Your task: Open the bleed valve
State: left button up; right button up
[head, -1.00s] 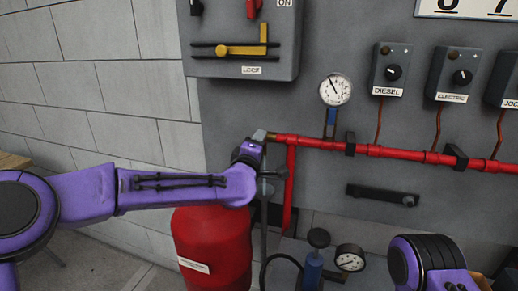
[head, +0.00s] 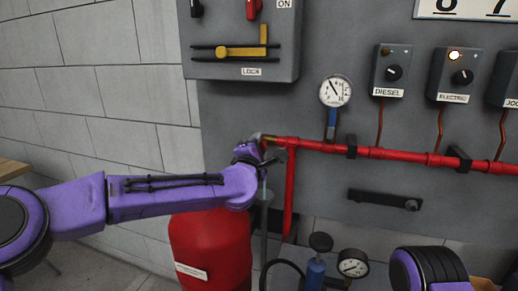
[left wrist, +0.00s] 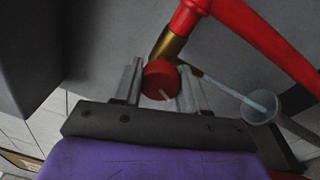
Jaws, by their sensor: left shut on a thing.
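The bleed valve is a brass fitting (left wrist: 170,47) with a round red knob (left wrist: 160,80), at the left end of the red pipe (head: 330,146). My left gripper (left wrist: 160,88) has one finger on each side of the red knob and is shut on it. In the head view my left gripper (head: 262,146) is at the pipe's end and hides most of the valve. A thin metal rod with a grey disc (left wrist: 260,108) reaches out beside the valve. My right gripper is not in view; only a purple part of my right arm shows at the bottom right.
A red tank (head: 210,245) stands below my left arm. A pressure gauge (head: 335,91) is above the pipe. The diesel box (head: 390,70) and the electric box (head: 455,75), its lamp lit, are at the right. A lock panel (head: 240,40) is above.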

pick_arm(q)
jog(key=shift+f, duration=0.2)
jog(key=o, duration=1)
jog(key=shift+r, duration=0.1)
jog(key=shift+o, duration=0.2)
jog(key=shift+s+a, duration=0.1)
jog(key=shift+s, duration=0.2)
jog(key=b+v, duration=0.2)
jog(key=v, duration=0.8)
jog(key=shift+b, duration=0.35)
